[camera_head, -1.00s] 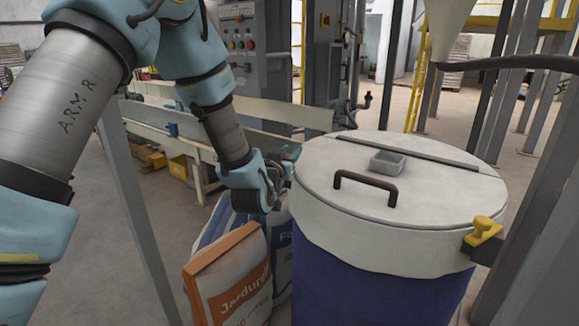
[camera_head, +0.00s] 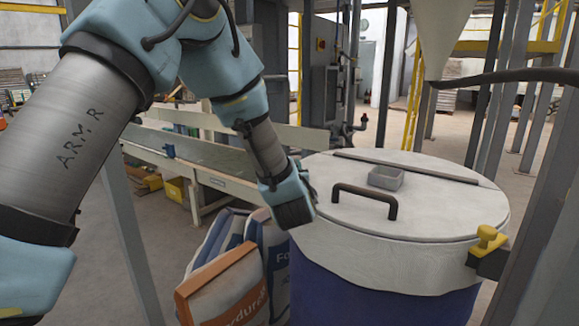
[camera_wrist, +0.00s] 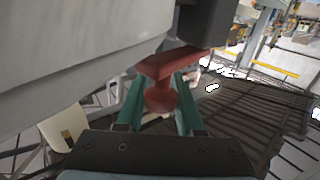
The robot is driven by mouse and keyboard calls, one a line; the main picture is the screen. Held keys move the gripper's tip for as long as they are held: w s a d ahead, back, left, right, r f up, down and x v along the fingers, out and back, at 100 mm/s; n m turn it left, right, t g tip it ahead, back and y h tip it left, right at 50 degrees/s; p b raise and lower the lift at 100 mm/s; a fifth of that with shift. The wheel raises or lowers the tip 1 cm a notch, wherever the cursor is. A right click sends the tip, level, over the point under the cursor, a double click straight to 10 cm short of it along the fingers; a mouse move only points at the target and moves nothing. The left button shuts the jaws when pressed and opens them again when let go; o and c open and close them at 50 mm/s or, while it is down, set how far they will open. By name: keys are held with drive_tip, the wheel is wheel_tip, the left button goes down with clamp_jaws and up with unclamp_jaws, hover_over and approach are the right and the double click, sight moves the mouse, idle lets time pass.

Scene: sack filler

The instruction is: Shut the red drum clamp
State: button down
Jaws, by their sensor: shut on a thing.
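The red drum clamp (camera_wrist: 168,66) shows in the wrist view as a red T-shaped handle with a rounded knob, beside the drum's pale side. My gripper (camera_wrist: 160,97) has its two green fingers on either side of the red knob and is shut on it. In the head view my gripper's body (camera_head: 292,203) is at the left side of the blue drum (camera_head: 375,295). The red clamp and the fingertips are hidden there. The drum has a flat pale lid (camera_head: 440,205) over a white liner.
A yellow clamp (camera_head: 487,240) sits on the drum's right side. A black handle (camera_head: 365,194) and a small grey tray (camera_head: 386,177) are on the lid. Sacks (camera_head: 228,285) stand left of the drum. A conveyor (camera_head: 200,163) lies behind; steel posts stand close on the right.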

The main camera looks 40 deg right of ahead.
drive_tip(key=c, duration=0.5)
unclamp_jaws()
drive_tip(key=b+v, duration=0.2)
drive_tip(key=v, duration=0.8)
drive_tip(key=shift+s+a, duration=0.2)
drive_tip(key=shift+s, duration=0.1)
